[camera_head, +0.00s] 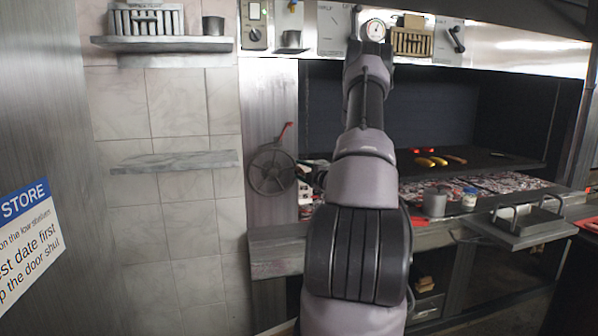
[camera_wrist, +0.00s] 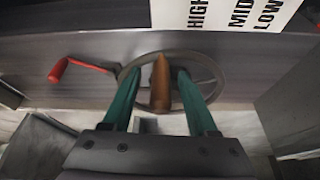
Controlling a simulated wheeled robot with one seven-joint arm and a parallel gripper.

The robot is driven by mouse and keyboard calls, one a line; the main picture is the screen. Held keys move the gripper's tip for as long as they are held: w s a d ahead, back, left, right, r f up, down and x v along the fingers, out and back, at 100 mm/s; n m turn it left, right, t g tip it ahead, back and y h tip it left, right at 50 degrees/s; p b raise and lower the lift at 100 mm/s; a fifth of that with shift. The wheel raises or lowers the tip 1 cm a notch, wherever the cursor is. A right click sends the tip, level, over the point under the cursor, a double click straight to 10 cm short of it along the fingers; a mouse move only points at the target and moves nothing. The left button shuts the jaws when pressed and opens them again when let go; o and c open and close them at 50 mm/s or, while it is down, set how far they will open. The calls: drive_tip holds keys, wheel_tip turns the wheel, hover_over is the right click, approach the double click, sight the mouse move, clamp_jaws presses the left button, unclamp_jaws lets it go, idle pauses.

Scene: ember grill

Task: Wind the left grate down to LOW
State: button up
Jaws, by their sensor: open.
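The grey spoked handwheel (camera_head: 270,168) is on the metal post left of the grill opening; its rim also shows in the wrist view (camera_wrist: 214,75). A red-tipped arm (camera_head: 284,131) sticks out beside the wheel and also shows in the wrist view (camera_wrist: 80,65). A brown knob (camera_wrist: 160,84) stands out from the wheel. My gripper (camera_wrist: 159,76) is open, with one teal finger on each side of the knob. I cannot tell whether either finger touches it. A white plate (camera_wrist: 222,13) reads HIGH, MID, LOW. My arm hides much of the left grate area in the head view.
Inside the grill, food (camera_head: 432,161) lies on a dark grate above the coals. A grey cup (camera_head: 434,203) and a small jar (camera_head: 469,199) stand at the front edge.

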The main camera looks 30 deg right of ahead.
drive_tip(key=s+d, duration=0.1)
drive_tip(key=s, duration=0.8)
drive_tip(key=shift+s+f, duration=0.15)
drive_tip(key=shift+s, duration=0.25)
